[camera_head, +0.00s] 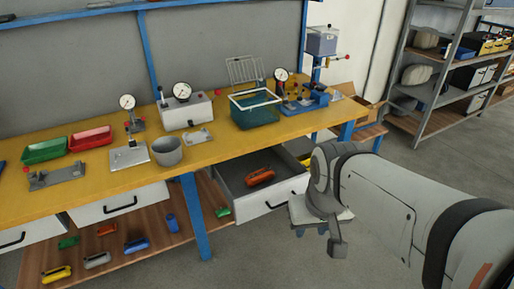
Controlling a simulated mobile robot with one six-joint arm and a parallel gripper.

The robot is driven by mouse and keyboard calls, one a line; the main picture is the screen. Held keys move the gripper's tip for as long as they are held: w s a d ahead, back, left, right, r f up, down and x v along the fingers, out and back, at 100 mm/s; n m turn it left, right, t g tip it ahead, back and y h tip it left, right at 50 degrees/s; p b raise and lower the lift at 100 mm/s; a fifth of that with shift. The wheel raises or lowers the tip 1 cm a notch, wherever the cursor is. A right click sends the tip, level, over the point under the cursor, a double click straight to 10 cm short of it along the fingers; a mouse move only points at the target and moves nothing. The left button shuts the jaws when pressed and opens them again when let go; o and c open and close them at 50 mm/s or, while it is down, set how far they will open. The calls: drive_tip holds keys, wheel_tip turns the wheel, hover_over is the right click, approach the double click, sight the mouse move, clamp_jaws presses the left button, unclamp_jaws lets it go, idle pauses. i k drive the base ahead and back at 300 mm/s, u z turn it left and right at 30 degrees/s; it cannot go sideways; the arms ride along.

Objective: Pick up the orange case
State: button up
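An orange case (260,177) lies inside the open drawer (284,193) under the yellow bench top, in the middle of the view. A smaller orange-red piece (106,229) lies on the lower wooden shelf at left. My gripper (338,243) hangs at the end of my arm, right of the drawer and in front of it, apart from the orange case. Only part of it shows, and its finger opening cannot be made out. Nothing is seen held in it.
The yellow bench (225,150) carries gauges, a grey bucket (167,151), green and red trays and a teal bin (255,110). Several coloured cases lie on the lower shelf (185,245). A blue leg (196,218) stands left of the drawer. Grey floor at front is clear.

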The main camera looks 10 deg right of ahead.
sight(255, 179)
drive_tip(key=i, duration=1.15)
drive_tip(key=u, duration=0.3)
